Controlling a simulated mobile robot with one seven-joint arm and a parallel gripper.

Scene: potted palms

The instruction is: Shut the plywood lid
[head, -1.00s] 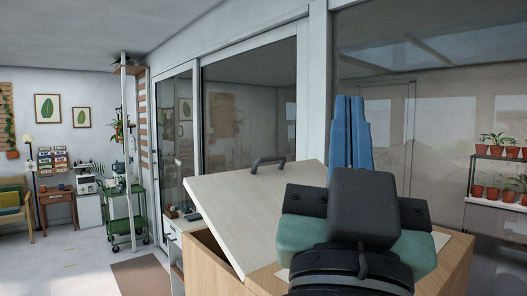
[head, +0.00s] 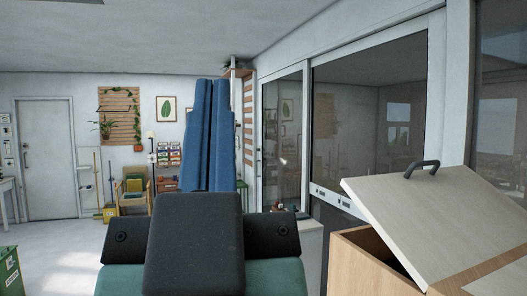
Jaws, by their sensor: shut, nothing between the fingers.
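The plywood lid (head: 435,226) is at the right of the head view, pale and tilted, with a dark handle (head: 421,168) near its raised edge. It stands partly open over a light wooden box (head: 358,265), and a dark gap shows beneath it. The right part of the lid and box is cut off by the picture edge.
Sliding glass doors (head: 366,135) run behind the box. A green bin (head: 10,272) is at the lower left. A chair (head: 134,190) and a white door (head: 47,158) stand at the far wall. Open floor lies at the left.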

